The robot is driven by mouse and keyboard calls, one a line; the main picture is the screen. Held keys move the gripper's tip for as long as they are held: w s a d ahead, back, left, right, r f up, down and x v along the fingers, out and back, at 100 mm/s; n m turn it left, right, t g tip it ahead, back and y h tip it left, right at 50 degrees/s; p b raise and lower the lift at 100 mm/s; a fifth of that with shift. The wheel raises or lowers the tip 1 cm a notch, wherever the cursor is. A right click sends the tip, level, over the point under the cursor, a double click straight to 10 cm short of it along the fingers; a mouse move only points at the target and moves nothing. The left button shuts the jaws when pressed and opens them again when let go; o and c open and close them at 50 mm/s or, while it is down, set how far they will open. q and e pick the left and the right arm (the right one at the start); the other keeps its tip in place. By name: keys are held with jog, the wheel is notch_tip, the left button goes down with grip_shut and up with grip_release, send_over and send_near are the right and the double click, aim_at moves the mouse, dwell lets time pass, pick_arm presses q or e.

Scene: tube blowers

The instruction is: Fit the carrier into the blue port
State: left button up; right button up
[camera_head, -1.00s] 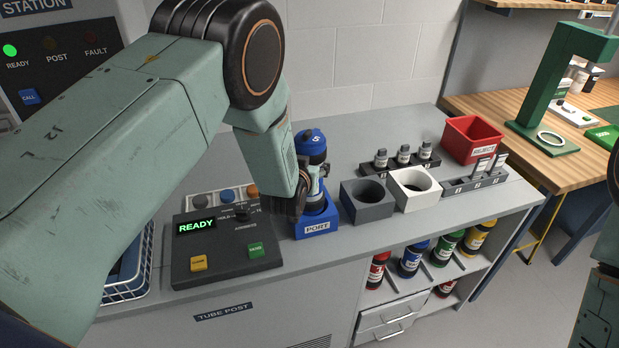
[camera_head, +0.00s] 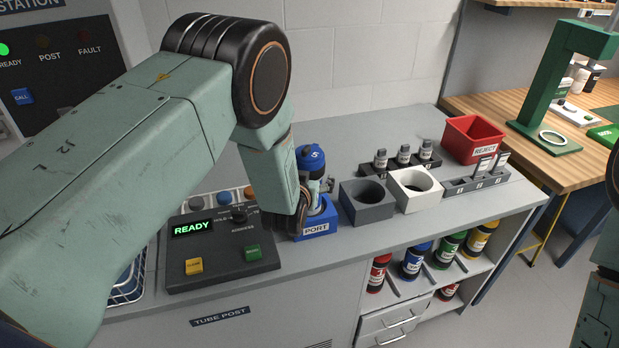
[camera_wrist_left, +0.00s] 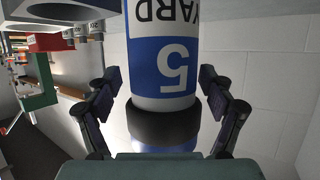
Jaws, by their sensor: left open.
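The carrier (camera_head: 311,160), with a blue cap and a number 5, stands upright in the blue port (camera_head: 317,228) on the counter. Its lower part is hidden by the port and my gripper. My left gripper (camera_head: 303,208) is at the port, beside the carrier's lower part. In the left wrist view the carrier (camera_wrist_left: 165,55) shows a white-and-blue label and a dark band. The fingers of my left gripper (camera_wrist_left: 160,92) stand open on either side of it, with gaps visible. My right gripper is out of view; only part of that arm shows at the right edge.
A control panel (camera_head: 222,250) reading READY is left of the port. A grey holder (camera_head: 366,208) and a white holder (camera_head: 417,199) stand close on its right. Small racks and a red reject bin (camera_head: 472,140) are farther right. Bottles stand on the shelf below.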

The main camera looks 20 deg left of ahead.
pick_arm(q)
jog(key=shift+a, duration=0.2)
jog(key=shift+s, duration=0.2)
jog(key=v, duration=1.1)
jog(key=shift+s+r, duration=0.2)
jog(key=shift+w+f, duration=0.15)
jog(key=shift+w, duration=0.05)
